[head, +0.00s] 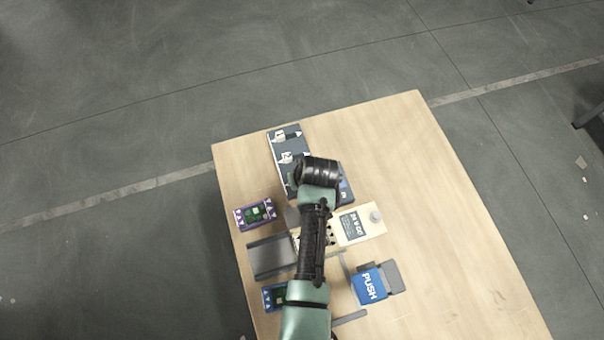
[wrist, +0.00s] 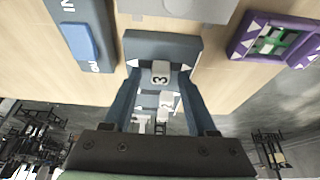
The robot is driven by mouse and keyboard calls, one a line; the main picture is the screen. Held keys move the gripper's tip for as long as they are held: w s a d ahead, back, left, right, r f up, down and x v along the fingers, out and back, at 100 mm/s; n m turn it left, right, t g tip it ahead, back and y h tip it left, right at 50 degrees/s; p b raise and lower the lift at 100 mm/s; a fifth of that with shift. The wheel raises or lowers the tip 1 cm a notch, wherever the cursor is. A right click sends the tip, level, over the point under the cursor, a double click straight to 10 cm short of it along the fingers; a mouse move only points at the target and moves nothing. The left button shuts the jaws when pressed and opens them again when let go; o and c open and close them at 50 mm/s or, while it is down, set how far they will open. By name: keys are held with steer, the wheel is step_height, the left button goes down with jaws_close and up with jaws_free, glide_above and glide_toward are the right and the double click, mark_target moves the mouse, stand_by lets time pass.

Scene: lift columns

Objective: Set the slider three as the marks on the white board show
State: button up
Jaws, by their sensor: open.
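The slider panel (head: 278,147) is a long dark slate block with pale slider knobs at the left back of the table. Its near end is hidden by my arm in the head view. In the wrist view the panel (wrist: 150,45) shows slider three (wrist: 160,75), a light grey knob marked 3, with white triangles beside it. Other pale knobs lie beyond it. My gripper (wrist: 159,88) is open, its two fingers on either side of knob three; I cannot tell if they touch it. No white board with readable marks is distinct in either view.
A purple device with a green circuit board (head: 256,213) lies left of my arm. A cream box with a round knob (head: 372,232) and a blue PUSH box (head: 369,286) lie to the right. A blue-buttoned dark box (wrist: 75,35) is near the panel. The table's right side is clear.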

jaws_close()
stand_by(0.3)
stand_by(1.2)
